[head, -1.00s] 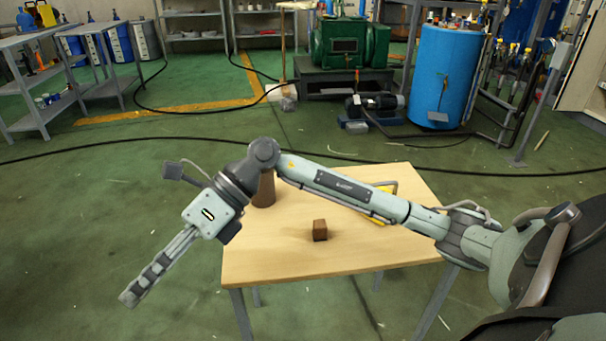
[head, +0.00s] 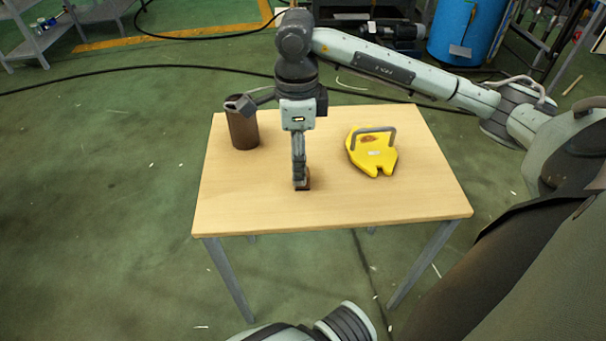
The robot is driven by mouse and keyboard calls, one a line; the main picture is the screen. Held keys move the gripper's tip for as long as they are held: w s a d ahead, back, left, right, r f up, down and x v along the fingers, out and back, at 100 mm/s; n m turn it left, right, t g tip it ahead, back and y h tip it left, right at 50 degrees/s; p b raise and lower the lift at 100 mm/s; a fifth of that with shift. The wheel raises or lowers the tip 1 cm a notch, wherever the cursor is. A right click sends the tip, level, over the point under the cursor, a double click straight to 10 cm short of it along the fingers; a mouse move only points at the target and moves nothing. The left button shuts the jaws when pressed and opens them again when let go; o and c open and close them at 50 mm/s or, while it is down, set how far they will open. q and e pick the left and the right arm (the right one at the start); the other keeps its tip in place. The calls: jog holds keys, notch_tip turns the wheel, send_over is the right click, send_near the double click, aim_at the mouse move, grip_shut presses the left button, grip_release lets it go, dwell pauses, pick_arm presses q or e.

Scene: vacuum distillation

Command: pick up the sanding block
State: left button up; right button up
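The sanding block, a small brown block (head: 304,185), is on the wooden table, mostly hidden behind and below my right gripper's fingers. My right gripper (head: 299,186) points straight down with its fingertips at the block. The fingers are seen nearly edge-on, so I cannot tell whether they are open around the block or closed on it. My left gripper is not in view.
The light wooden table (head: 240,205) also bears a dark brown cylinder (head: 243,130) at the back left and a yellow piece with a grey handle (head: 371,157) to the right of my gripper. The table's front part is clear. A black cable (head: 130,69) runs across the green floor behind.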

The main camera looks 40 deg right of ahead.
jog(key=f, duration=0.4)
jog(key=shift+s+d, duration=0.2)
jog(key=shift+d, duration=0.15)
jog(key=shift+c, duration=0.5)
grip_shut()
